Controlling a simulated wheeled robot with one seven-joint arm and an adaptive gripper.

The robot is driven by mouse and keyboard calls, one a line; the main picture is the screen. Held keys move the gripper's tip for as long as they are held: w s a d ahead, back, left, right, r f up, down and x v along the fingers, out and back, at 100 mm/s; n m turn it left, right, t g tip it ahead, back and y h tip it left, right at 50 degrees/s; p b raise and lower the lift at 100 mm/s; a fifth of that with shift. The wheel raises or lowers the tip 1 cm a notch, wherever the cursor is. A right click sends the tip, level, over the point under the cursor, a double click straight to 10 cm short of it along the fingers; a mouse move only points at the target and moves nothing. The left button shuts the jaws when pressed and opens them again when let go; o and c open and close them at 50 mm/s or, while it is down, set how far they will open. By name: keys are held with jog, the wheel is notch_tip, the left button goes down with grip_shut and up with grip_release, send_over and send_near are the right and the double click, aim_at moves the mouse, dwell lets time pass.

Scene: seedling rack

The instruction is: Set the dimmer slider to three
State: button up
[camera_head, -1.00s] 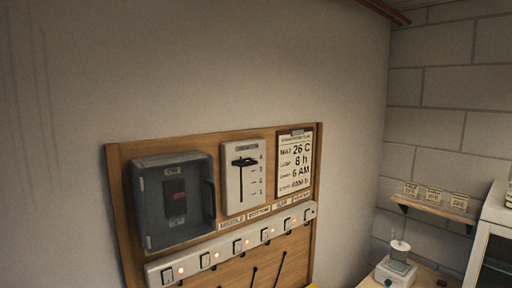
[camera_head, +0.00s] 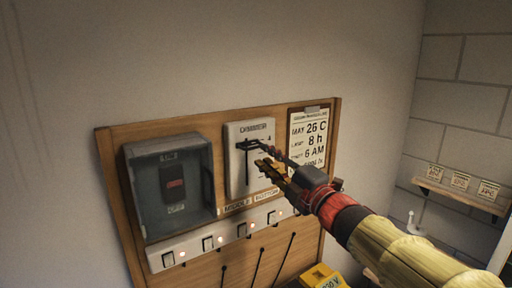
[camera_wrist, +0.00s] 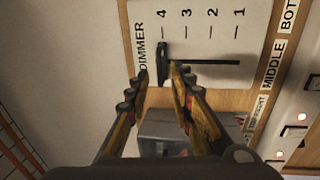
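The dimmer (camera_head: 237,170) is a white panel with a black upright slot and a scale of marks. It also shows in the wrist view, turned sideways, with the numbers 4, 3, 2, 1 from left to right (camera_wrist: 225,30). Its black slider knob (camera_head: 247,144) is near the top of the slot. In the wrist view the knob (camera_wrist: 163,62) is level with the 4 mark. My gripper (camera_head: 262,154) is open in front of the dimmer. In the wrist view the knob appears between its parted fingertips (camera_wrist: 159,72); I cannot tell whether either finger touches it.
Left of the dimmer is a grey switch box (camera_head: 170,185) with a red switch. A card with settings (camera_head: 308,138) hangs at right, behind my arm. A row of lit switches (camera_head: 215,240) runs below. A yellow object (camera_head: 320,276) stands at the bottom.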

aim_at(255, 147)
jog(key=p+x, duration=0.1)
jog(key=x, duration=0.5)
jog(key=shift+w+a, duration=0.1)
jog(key=shift+a, duration=0.05)
jog(key=shift+c, duration=1)
jog(key=c, duration=0.4)
